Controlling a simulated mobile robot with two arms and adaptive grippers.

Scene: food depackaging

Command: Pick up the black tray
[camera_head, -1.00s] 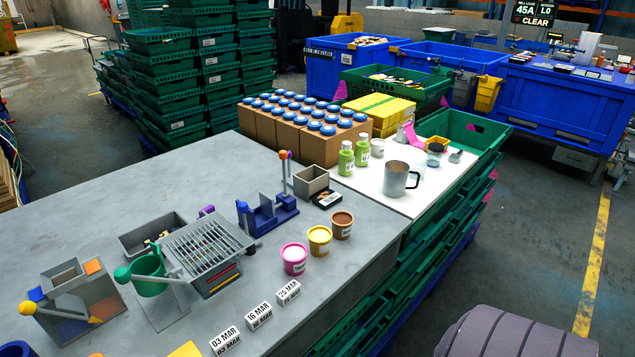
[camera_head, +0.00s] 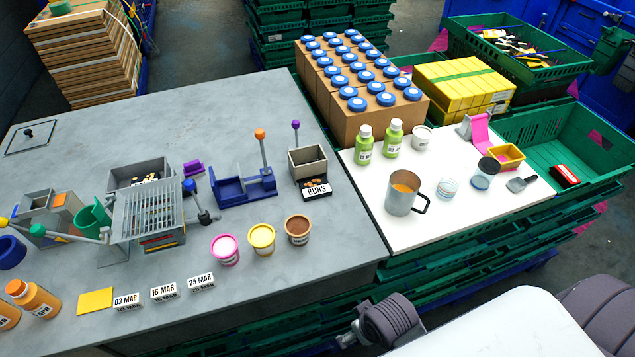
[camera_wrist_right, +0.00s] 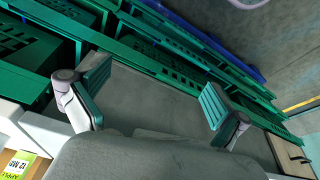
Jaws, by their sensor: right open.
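No tray that is clearly black stands out in the head view. A dark grey shallow tray (camera_head: 140,168) with small bits in it sits on the grey table, partly hidden behind a slatted grey rack (camera_head: 152,217). A small black piece labelled BUNS (camera_head: 317,189) lies in front of a grey box (camera_head: 308,162). My right gripper (camera_wrist_right: 155,100) is open in the right wrist view, with nothing between its green-padded fingers and a plain grey surface beyond. My left gripper is not in view.
The grey table (camera_head: 255,105) is clear toward the back. Three tubs, date blocks and orange bottles (camera_head: 35,298) stand near its front. A white board (camera_head: 440,225) holds a mug (camera_head: 404,193) and green bottles. Green crates (camera_head: 560,150) stand at the right.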

